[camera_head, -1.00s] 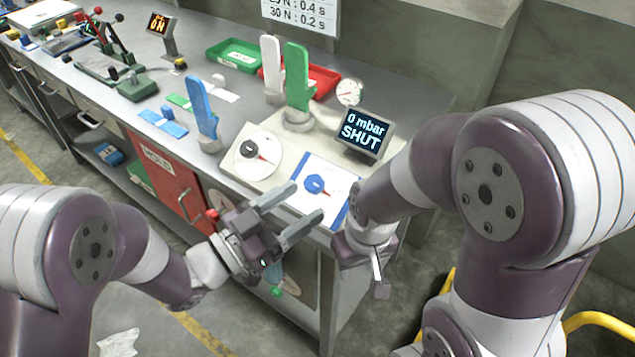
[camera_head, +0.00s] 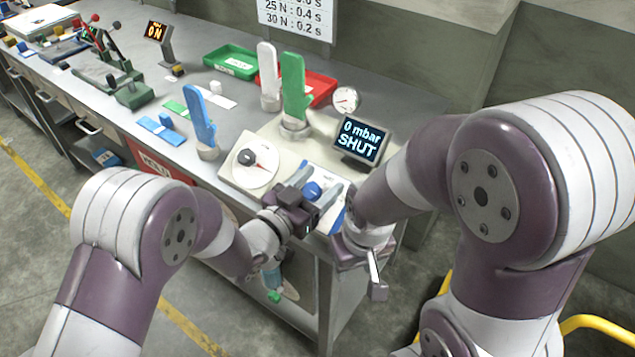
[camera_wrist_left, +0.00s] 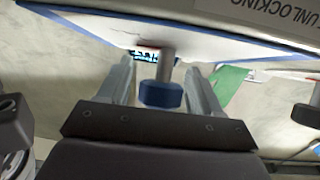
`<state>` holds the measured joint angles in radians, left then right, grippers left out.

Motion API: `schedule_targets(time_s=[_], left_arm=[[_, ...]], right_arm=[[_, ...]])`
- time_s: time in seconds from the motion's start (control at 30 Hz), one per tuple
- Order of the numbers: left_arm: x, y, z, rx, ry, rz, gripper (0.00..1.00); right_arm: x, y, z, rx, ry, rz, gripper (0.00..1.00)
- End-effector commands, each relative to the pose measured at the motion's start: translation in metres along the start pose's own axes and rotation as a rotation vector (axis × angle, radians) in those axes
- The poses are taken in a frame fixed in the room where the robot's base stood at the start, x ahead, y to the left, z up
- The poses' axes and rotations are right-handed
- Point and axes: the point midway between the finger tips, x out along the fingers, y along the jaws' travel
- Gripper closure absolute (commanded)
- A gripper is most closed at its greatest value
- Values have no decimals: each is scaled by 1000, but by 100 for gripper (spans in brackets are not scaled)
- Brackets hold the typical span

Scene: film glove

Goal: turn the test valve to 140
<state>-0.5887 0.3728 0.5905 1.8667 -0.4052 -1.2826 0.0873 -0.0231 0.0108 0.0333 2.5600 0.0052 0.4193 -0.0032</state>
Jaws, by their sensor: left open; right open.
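A blue knob (camera_head: 311,189), which I take for the test valve, sits on a white plate with blue edges (camera_head: 328,172) at the bench's front right corner. My left gripper (camera_head: 318,184) is open, with its fingers on either side of the knob. In the left wrist view, the blue knob (camera_wrist_left: 161,95) on its grey stem stands between the open fingers (camera_wrist_left: 160,68), with gaps visible on both sides. The knob's pointer is hidden. The display (camera_head: 361,139) reads "0 mbar SHUT". My right gripper (camera_head: 375,277) is open and empty, low beside the bench's front edge.
A dial with a black knob (camera_head: 249,158) is left of the plate. Green (camera_head: 293,88), white (camera_head: 268,72) and blue (camera_head: 200,118) glove forms stand behind and left. A round gauge (camera_head: 346,98) and green (camera_head: 233,61) and red (camera_head: 313,86) trays are farther back.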

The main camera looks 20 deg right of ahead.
Motion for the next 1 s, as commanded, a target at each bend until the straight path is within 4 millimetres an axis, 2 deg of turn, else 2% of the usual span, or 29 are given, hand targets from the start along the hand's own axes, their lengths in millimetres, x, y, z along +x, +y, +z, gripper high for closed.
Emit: schedule_targets(time_s=[0.1,0.27,0.67,1.0], left_arm=[[0,0,0,0,0,0,35],[0,0,0,0,0,0,87],[-1,0,1,32,1,53,86],[-1,3,0,161,1,274,86]], right_arm=[[0,0,0,0,0,0,53],[0,0,0,0,0,0,53],[4,0,0,0,0,0,53],[10,0,1,0,0,0,53]])
